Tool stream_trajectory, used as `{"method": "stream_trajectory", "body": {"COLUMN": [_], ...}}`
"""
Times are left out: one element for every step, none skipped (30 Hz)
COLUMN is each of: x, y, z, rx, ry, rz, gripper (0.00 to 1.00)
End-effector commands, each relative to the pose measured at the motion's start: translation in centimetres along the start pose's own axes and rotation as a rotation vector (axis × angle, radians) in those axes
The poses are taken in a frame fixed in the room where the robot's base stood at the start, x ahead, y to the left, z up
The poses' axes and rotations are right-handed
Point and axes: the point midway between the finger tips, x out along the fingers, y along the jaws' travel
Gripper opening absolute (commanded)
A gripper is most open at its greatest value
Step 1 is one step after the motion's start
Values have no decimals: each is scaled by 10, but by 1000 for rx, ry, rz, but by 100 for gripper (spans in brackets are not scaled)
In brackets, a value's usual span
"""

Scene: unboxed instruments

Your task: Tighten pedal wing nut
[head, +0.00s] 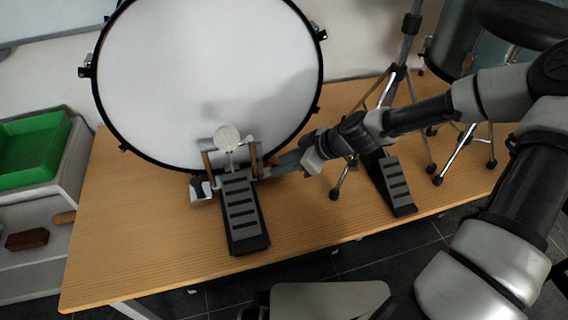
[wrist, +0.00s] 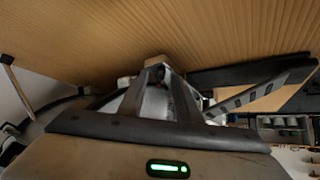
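The bass drum pedal (head: 240,210) stands on the wooden table in front of the drum, with a black slotted footboard and a round pale beater (head: 227,138). My gripper (head: 268,171) reaches in from the right, its tips low beside the right post of the pedal. In the wrist view the fingers of my gripper (wrist: 160,73) lean toward each other around a small bright metal part, with the slotted footboard (wrist: 252,97) to their right. I cannot make out the wing nut itself or whether the fingers press on anything.
The white bass drum (head: 205,75) stands close behind the pedal. A second pedal (head: 390,184) and chrome stand legs (head: 457,152) are to the right, near my arm. A green bin (head: 32,150) is at the left. The left of the table (head: 125,230) is clear.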

Motion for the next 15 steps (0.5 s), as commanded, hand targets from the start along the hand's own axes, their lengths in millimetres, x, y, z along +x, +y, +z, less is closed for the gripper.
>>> {"method": "stream_trajectory", "body": {"x": [0, 0, 0, 0, 0, 0, 0, 0, 0, 0, 0, 0, 0, 0, 0], "y": [0, 0, 0, 0, 0, 0, 0, 0, 0, 0, 0, 0, 0, 0, -1], "z": [0, 0, 0, 0, 0, 0, 0, 0, 0, 0, 0, 0, 0, 0, 0], "rx": [0, 0, 0, 0, 0, 0, 0, 0, 0, 0, 1, 3, 5, 8, 14], "ry": [0, 0, 0, 0, 0, 0, 0, 0, 0, 0, 0, 0, 0, 0, 0], "rz": [0, 0, 0, 0, 0, 0, 0, 0, 0, 0, 1, 3, 5, 8, 14], "gripper": [28, 22, 16, 11, 6, 0, 0, 0, 0, 0, 0, 0, 0, 0, 0]}}
